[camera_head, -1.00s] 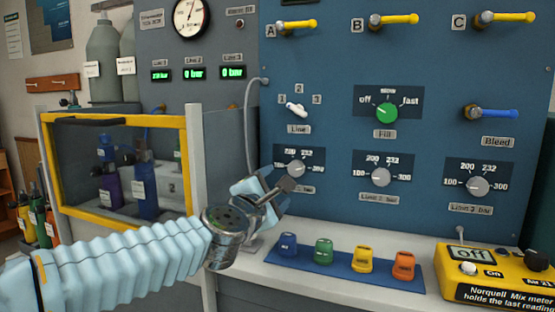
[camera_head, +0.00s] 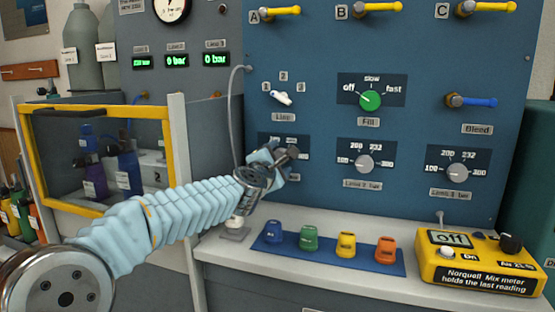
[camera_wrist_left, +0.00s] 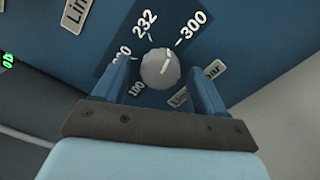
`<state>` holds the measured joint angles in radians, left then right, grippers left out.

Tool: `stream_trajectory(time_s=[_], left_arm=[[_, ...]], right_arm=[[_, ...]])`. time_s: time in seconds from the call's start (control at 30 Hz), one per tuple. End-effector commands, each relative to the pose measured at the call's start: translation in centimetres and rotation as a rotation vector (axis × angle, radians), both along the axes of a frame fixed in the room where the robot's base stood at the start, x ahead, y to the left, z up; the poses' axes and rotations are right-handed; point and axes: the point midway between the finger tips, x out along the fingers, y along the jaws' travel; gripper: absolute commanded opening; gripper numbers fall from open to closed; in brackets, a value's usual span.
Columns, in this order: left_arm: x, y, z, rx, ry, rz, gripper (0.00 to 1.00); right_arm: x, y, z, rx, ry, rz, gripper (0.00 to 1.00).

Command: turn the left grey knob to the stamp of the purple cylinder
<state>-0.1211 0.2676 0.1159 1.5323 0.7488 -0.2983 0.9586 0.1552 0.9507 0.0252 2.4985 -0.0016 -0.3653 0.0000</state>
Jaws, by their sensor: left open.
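The left grey knob (camera_wrist_left: 160,69) shows in the left wrist view on its dark scale plate. In the head view my left gripper (camera_head: 288,153) covers this knob at the lower left of the blue panel. The purple cylinder (camera_head: 95,180) stands in the yellow-framed case at left; its stamp is too small to read. My right gripper is not in view.
Two similar grey knobs, middle (camera_head: 365,163) and right (camera_head: 459,174), sit to the right. A green knob (camera_head: 370,99) and a white switch (camera_head: 281,98) are above. Coloured caps on a blue mat (camera_head: 330,259) and a yellow meter (camera_head: 480,265) occupy the ledge below.

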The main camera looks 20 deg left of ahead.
Motion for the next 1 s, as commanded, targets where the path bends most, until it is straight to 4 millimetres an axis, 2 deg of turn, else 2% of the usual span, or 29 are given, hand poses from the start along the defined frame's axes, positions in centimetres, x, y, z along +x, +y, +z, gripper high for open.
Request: stream_trajectory(time_s=[0.07,0.43,0.53,0.77,1.0], left_arm=[[0.0,0.0,0.0,0.0,0.0,0.0,0.71],[0.0,0.0,0.0,0.0,0.0,0.0,0.15],[0.0,0.0,0.1,0.034,0.0,0.0,0.15],[0.0,0.0,0.2,0.294,-0.01,-0.001,0.15],[0.0,0.0,0.0,0.316,-0.01,-0.001,0.15]], right_arm=[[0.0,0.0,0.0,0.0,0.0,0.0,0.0],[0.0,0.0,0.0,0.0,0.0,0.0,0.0],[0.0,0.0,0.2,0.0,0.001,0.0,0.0],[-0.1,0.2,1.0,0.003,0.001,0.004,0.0],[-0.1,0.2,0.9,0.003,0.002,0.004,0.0]])
